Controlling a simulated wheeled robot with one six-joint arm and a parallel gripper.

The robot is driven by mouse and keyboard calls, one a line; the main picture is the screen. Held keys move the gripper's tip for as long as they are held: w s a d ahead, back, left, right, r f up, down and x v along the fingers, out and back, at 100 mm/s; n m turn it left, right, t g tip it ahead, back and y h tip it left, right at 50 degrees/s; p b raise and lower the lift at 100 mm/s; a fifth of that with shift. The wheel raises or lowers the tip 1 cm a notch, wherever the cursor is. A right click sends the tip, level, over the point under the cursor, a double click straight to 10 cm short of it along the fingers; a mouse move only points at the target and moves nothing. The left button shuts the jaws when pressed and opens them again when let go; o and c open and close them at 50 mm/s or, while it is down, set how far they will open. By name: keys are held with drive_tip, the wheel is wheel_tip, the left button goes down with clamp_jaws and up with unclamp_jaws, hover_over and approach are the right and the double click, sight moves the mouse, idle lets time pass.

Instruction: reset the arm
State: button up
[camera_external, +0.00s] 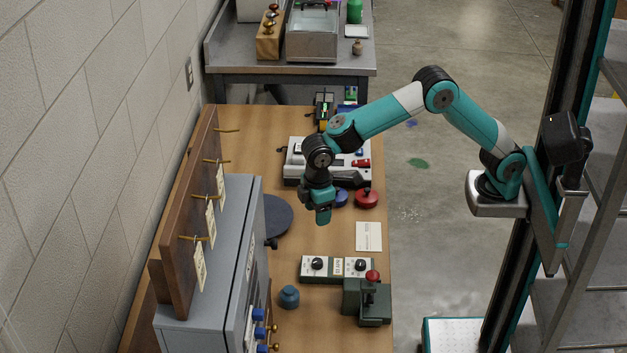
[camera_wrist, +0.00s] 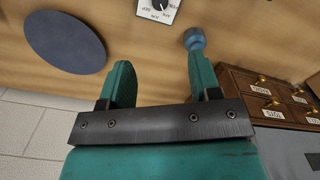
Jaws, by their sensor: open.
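My gripper (camera_external: 322,217) hangs from my bent arm, pointing down above the wooden table (camera_external: 315,235). It is to the right of a dark round disc (camera_external: 279,214). In the wrist view my gripper's two teal fingers (camera_wrist: 160,68) stand apart with nothing between them. The disc (camera_wrist: 64,42) shows at upper left there, and a small blue object (camera_wrist: 193,40) shows beyond the right finger. My arm reaches left from its mount on the column at right.
A grey cabinet (camera_external: 215,245) and a wooden board with hooks and tags (camera_external: 190,215) line the left. Dial boxes (camera_external: 335,268), a green device with a red knob (camera_external: 372,302), a card (camera_external: 369,236) and a red round object (camera_external: 367,198) lie on the table. Open floor (camera_external: 430,210) is at right.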

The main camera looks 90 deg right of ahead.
drive_tip(key=s+d+r+n+y+p, duration=0.1)
drive_tip(key=s+r, duration=0.4)
drive_tip(key=s, duration=0.2)
drive_tip(key=s+d+r+y+p, duration=0.1)
drive_tip(key=s+r, duration=0.3)
drive_tip(key=s, duration=0.3)
drive_tip(key=s+d+r+y+p, duration=0.1)
drive_tip(key=s+r+y+p, duration=0.1)
drive_tip(key=s, duration=1.7)
wheel_tip(320, 180, up, 9)
drive_tip(key=p, duration=0.9)
drive_tip(key=shift+s+d+n, duration=0.15)
drive_tip(key=shift+d+n, duration=0.05)
drive_tip(key=shift+n, duration=0.1)
drive_tip(key=shift+r, duration=0.15)
